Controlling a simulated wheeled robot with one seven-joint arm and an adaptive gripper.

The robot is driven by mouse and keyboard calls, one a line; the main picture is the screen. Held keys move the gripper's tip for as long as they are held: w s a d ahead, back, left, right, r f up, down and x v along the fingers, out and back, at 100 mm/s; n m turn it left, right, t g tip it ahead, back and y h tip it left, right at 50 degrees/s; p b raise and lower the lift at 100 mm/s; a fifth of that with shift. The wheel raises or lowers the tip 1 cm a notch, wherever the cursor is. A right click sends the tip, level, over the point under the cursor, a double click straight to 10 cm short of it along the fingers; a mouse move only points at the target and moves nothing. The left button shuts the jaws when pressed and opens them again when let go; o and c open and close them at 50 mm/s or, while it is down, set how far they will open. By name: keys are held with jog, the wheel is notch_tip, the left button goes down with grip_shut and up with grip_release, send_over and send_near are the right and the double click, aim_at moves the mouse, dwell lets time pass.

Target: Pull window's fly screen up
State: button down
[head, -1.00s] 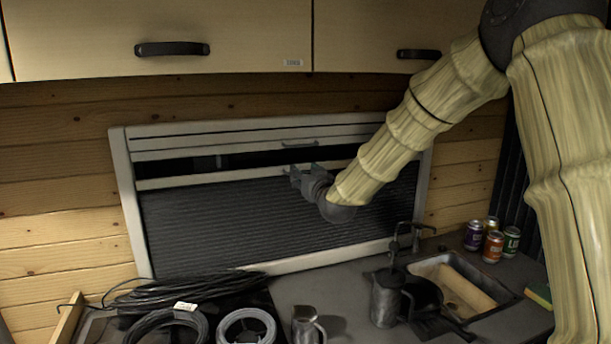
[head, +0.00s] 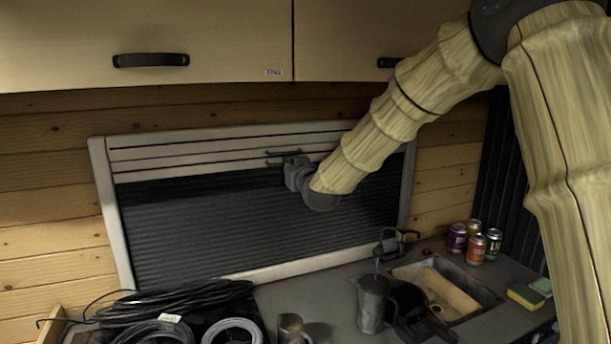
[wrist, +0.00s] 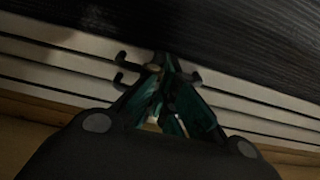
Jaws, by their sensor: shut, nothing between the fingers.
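The window (head: 101,195) has a pale frame on the wood wall. Its dark pleated fly screen (head: 200,220) fills the opening, with its pale upper bar (head: 190,170) up against the slatted top part of the frame. Two small dark handles (head: 270,153) sit close together there; they also show in the wrist view (wrist: 128,60), one just beside the other. My gripper (head: 290,160) is at these handles near the top of the window. In the wrist view its fingertips (wrist: 164,68) are together, in front of the handles and partly hiding them. Whether they touch is unclear.
Overhead cupboards (head: 150,30) hang above the window. Below, the counter (head: 300,290) carries coiled black cable (head: 180,297), a metal jug (head: 371,303), a mug (head: 290,327), a sink (head: 445,285) with a tap, several cans (head: 476,248) and a sponge (head: 524,296).

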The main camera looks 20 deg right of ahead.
jog(key=c, duration=1.8)
grip_release()
jog(key=shift+c, duration=0.2)
jog(key=o, duration=0.7)
jog(key=shift+s+f, duration=0.1)
jog(key=shift+s, duration=0.4)
jog(key=o, duration=1.1)
jog(key=s, duration=0.3)
jog(key=shift+d, duration=0.2)
jog(key=shift+o, duration=0.2)
jog(key=s+d, duration=0.1)
jog(key=s, duration=0.7)
